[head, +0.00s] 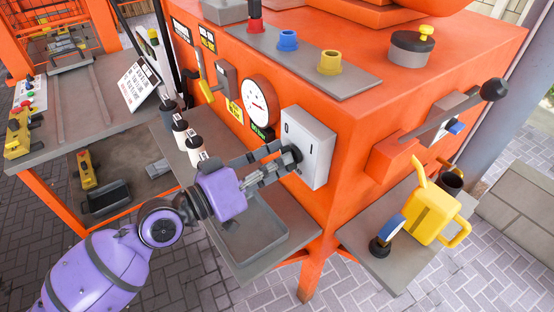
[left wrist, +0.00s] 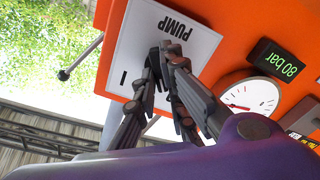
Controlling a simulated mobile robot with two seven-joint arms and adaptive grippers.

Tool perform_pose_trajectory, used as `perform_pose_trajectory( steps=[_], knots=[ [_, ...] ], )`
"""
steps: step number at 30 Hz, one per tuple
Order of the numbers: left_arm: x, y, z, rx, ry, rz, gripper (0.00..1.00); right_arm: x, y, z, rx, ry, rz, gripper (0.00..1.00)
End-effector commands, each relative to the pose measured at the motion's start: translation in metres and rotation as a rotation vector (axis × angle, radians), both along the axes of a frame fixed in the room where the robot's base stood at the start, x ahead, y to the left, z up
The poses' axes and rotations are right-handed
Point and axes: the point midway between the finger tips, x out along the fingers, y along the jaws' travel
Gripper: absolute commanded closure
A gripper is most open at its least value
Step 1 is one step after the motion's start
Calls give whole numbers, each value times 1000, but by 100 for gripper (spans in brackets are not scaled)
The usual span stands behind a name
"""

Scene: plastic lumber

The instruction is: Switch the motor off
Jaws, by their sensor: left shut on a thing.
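A pale grey switch box (head: 319,155) with a 0 and an I mark is on the orange machine's front. In the left wrist view the box (left wrist: 128,58) is labelled PUMP; I read no motor label. Its dark round knob (head: 295,154) is mostly hidden by my fingers. My left gripper (head: 284,157) is shut on this knob, coming from the left. In the left wrist view its fingers (left wrist: 170,58) close at the panel, and the knob's pointing direction cannot be told. My right gripper is not in view.
A white gauge (head: 258,102) and an 80 bar display (left wrist: 278,62) are beside the box. A yellow-handled lever (head: 205,88) is further left. Bottles (head: 180,130) stand on the shelf below. A yellow jug (head: 430,215) is on the right shelf.

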Motion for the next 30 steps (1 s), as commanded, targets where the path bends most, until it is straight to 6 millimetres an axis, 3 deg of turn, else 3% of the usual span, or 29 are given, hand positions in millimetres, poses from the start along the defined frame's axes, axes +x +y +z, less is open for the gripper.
perform_pose_trajectory(
  steps=[11, 12, 15, 25, 30],
  knots=[
    [0, 0, 1, -7, 4, 1, 100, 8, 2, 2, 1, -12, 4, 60],
    [0, 0, 1, -6, 3, 1, 85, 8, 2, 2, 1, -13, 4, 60],
    [0, 0, 1, -5, 4, 0, 72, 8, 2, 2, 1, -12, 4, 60],
    [-1, 1, 0, -3, 3, 1, 71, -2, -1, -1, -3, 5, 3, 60],
    [-8, 11, -1, 0, 3, -1, 71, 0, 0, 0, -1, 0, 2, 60]
  ],
)
